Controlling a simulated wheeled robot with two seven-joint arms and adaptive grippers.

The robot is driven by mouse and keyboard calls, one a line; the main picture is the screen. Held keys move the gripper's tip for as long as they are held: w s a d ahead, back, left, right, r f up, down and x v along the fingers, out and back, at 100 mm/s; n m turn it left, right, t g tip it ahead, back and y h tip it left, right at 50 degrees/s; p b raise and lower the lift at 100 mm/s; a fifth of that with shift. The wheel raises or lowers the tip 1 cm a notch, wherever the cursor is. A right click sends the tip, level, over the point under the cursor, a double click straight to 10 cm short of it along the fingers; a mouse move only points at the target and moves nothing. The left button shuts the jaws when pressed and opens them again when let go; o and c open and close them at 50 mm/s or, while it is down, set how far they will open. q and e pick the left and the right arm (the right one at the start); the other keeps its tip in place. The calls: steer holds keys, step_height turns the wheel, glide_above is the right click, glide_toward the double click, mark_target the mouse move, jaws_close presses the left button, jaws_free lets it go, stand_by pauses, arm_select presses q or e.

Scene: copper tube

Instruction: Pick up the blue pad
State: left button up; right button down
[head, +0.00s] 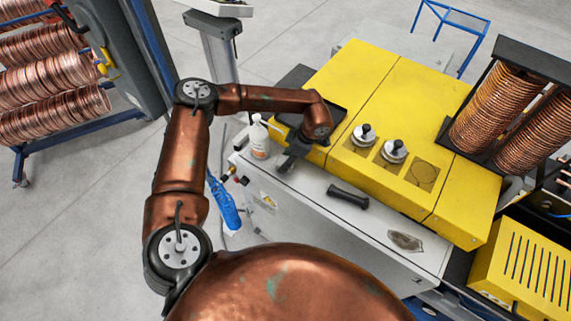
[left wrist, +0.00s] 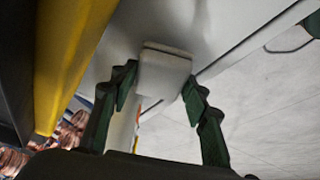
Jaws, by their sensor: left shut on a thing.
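My left gripper (head: 287,165) is low over the white ledge in front of the yellow machine. In the left wrist view its two dark green fingers (left wrist: 160,92) stand on either side of a pale grey-white block (left wrist: 165,73) and are shut on it. No blue shows on this block, so I cannot tell whether it is the blue pad. In the head view the gripper hides what it holds. A bright blue item (head: 224,204) hangs at the cabinet's left side, apart from the gripper; its exact kind is unclear. My right gripper is not in view.
A white bottle (head: 259,137) stands close to the left of the gripper. A black handle-like piece (head: 348,197) and a grey patch (head: 405,241) lie on the white ledge (head: 310,205). The yellow machine (head: 395,100) with two knobs rises behind. Copper coils (head: 505,105) stand right.

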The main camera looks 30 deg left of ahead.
arm_select(q)
steer(key=s+d+r+b, duration=0.5)
steer(key=s+r, duration=0.6)
steer(key=s, duration=0.1)
steer(key=shift+s+d, duration=0.35)
steer(key=shift+d, duration=0.05)
